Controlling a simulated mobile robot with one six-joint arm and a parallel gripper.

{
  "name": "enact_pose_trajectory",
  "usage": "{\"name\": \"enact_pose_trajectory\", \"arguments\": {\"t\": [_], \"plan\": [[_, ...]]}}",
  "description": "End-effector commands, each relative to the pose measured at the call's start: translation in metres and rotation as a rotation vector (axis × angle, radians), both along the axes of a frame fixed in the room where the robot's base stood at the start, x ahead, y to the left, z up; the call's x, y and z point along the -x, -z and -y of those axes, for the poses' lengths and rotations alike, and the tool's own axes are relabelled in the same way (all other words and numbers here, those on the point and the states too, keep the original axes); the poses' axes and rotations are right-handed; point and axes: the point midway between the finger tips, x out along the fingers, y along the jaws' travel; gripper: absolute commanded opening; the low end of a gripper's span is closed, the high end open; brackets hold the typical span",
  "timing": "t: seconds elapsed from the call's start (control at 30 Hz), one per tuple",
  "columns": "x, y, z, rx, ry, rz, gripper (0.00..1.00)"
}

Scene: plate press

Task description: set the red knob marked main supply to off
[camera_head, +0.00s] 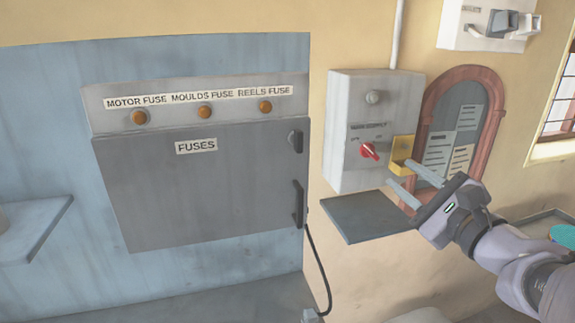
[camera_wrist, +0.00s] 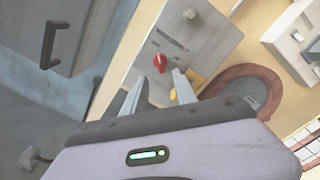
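The red knob (camera_head: 369,151) sits on the front of a light grey supply box (camera_head: 350,105) on the wall, under a small label that reads like main supply. Its pointer is tilted, and I cannot read for sure which mark it points at. The knob also shows in the wrist view (camera_wrist: 160,61), just beyond my fingertips. My gripper (camera_head: 398,173) is open and empty, to the lower right of the knob and apart from it. Its two fingers also show in the wrist view (camera_wrist: 160,85), with a gap between them.
A yellow bracket (camera_head: 402,149) is on the box's right side, close to my upper finger. A dark grey shelf (camera_head: 365,217) juts out below the box. The grey fuse cabinet (camera_head: 200,190) is at left, and a red-framed arched board (camera_head: 497,92) is at right.

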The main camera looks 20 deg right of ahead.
Motion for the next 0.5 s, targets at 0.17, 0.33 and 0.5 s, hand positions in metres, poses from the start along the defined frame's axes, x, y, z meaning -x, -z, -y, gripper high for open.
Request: {"name": "enact_pose_trajectory", "arguments": {"t": [0.17,0.33,0.5], "plan": [[0.048,-0.001,-0.002,-0.001,0.007,0.0,0.34],[0.068,0.0,-0.004,0.0,0.002,-0.001,0.34],[0.071,0.001,-0.005,-0.001,-0.001,-0.001,0.34]]}}
